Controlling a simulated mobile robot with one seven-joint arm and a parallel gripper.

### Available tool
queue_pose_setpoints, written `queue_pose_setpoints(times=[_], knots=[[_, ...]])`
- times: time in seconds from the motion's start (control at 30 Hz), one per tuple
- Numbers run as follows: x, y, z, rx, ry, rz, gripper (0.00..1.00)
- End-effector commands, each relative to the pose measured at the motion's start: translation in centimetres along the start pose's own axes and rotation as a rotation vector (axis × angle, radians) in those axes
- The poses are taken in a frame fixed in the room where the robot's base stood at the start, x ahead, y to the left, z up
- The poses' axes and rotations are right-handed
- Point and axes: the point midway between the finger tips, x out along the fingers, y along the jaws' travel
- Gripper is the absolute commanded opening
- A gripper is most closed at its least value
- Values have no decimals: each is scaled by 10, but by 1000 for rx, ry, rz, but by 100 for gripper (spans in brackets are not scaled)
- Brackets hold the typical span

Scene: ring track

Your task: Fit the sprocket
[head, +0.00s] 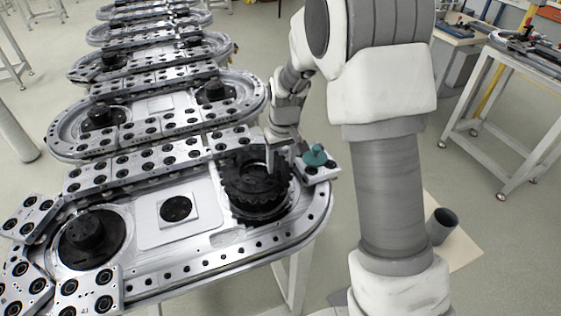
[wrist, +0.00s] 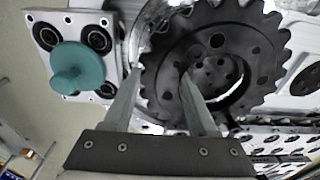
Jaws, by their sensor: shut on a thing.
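The sprocket (head: 250,203) is a black toothed ring at the right end of the nearest ring track (head: 226,240). In the wrist view the sprocket (wrist: 262,50) fills the upper middle, with teeth around its rim and a large central opening. My gripper (wrist: 160,82) is shut on the sprocket's ring wall, one finger outside the rim and one inside the opening. In the head view my gripper (head: 276,164) reaches down at the sprocket's right far side. A dark hub face with holes (wrist: 216,72) shows through the opening, off-centre. I cannot tell whether the sprocket is seated or held above it.
A carriage plate with a teal knob (head: 315,156) sits close right of the sprocket; the knob (wrist: 78,70) is left of my fingers. A black hub (head: 90,236) stands at the track's left end. More tracks extend behind.

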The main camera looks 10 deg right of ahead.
Motion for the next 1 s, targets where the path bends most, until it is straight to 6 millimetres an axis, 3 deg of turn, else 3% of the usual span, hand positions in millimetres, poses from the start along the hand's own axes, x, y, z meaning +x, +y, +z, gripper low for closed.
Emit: queue_pose_setpoints(times=[0.37,0.4,0.57,1.0], knots=[[4,2,6,0,-16,1,0],[4,2,6,0,-16,1,65],[4,1,5,-1,-16,0,93],[4,-3,5,-4,-15,-4,93]])
